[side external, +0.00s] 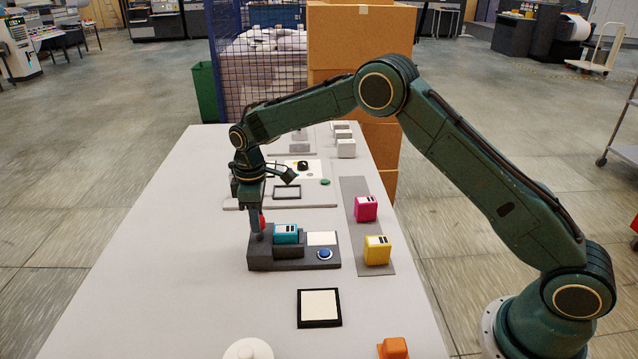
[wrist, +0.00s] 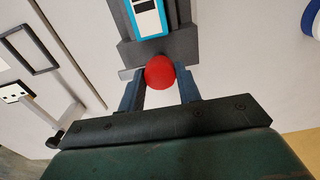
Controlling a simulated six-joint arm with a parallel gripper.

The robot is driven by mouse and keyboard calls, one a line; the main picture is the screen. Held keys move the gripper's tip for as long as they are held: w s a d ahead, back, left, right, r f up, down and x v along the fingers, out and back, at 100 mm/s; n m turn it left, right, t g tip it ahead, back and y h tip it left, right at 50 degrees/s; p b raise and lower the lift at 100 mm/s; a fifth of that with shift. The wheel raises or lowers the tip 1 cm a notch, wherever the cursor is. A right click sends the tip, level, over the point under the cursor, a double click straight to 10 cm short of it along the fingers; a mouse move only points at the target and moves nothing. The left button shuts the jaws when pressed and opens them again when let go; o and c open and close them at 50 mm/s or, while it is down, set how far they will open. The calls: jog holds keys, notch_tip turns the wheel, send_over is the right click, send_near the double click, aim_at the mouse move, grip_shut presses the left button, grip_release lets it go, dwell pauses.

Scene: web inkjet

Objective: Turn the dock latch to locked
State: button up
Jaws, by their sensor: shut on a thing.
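The dark grey dock (side external: 292,265) sits on the table with a cyan cartridge (side external: 286,234) in it. A red knob (wrist: 160,72), which looks like the dock latch's handle, is at the dock's left end in the side view. My gripper (side external: 257,232) points down there and is shut on the red knob, one finger on each side in the wrist view (wrist: 160,84). The fingers hide part of the latch, and I cannot tell its angle. The cyan cartridge also shows just beyond the knob in the wrist view (wrist: 148,18).
The dock also carries a white pad (side external: 322,238) and a blue button (side external: 324,254). Magenta (side external: 366,208) and yellow (side external: 377,250) cartridges stand on a grey strip to the right. A black-framed white square (side external: 319,306) lies in front. The table's left side is clear.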

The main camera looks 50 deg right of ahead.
jog(key=shift+m, duration=0.4)
jog(key=m, duration=0.8)
jog(key=shift+m, duration=0.3)
jog(key=m, duration=0.4)
jog(key=shift+m, duration=0.3)
jog(key=shift+r+m, duration=0.1)
jog(key=shift+m, duration=1.9)
jog(key=o, duration=1)
jog(key=shift+c, duration=0.2)
